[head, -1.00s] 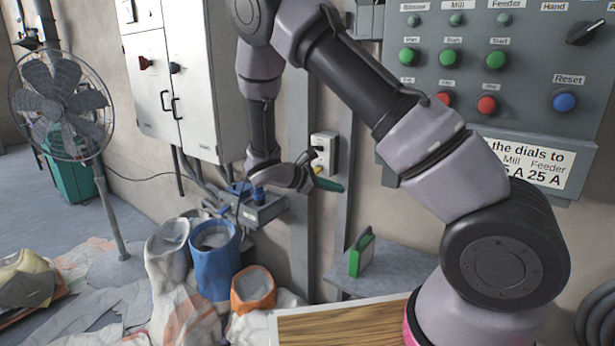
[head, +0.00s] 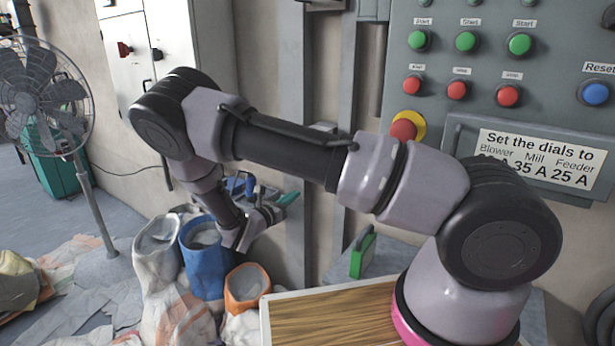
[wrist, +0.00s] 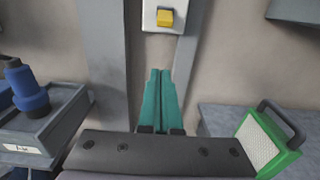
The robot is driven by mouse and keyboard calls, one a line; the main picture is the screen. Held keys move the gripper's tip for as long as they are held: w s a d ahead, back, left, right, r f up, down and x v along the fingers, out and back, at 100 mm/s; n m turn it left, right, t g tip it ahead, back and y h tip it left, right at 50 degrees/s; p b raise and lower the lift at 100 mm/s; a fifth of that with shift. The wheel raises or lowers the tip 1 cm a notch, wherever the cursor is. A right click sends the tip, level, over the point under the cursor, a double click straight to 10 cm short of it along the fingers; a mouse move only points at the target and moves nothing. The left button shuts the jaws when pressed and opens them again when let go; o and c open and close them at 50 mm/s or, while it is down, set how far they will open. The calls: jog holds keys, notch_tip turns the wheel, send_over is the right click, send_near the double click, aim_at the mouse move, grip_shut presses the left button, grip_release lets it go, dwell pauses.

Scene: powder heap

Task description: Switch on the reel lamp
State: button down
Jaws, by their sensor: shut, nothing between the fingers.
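A green-framed lamp (wrist: 268,143) with a pale ribbed face and a dark handle stands on a grey ledge at the right of the wrist view. It also shows in the head view (head: 363,255); I cannot tell if it is lit. A pale wall box with a yellow switch (wrist: 166,18) is at the top of the wrist view; my arm hides it in the head view. My gripper (wrist: 162,72) has teal fingers, shut together and empty, pointing at the wall just below the switch box. It also shows in the head view (head: 294,195), apart from the lamp.
A grey box with a blue plug (wrist: 28,90) is left of my gripper. Open sacks (head: 205,262) stand below my arm. A wooden-topped table (head: 330,318) is in front. A button panel (head: 470,70) and a standing fan (head: 40,95) flank the area.

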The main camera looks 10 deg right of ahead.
jog(key=shift+d, duration=0.1)
jog(key=w+d+r, duration=0.3)
jog(key=w+d, duration=0.3)
jog(key=shift+r, duration=0.35)
jog(key=shift+a+r+g+y, duration=0.1)
jog(key=shift+r+g+y, duration=0.3)
jog(key=shift+g+y, duration=0.1)
dwell(0.5)
jog(key=g+y, duration=0.1)
jog(key=r, duration=0.1)
jog(key=g+y, duration=0.1)
jog(key=shift+s+a+r+g+y, duration=0.25)
jog(key=shift+r+g+y, duration=0.05)
jog(key=shift+r, duration=0.1)
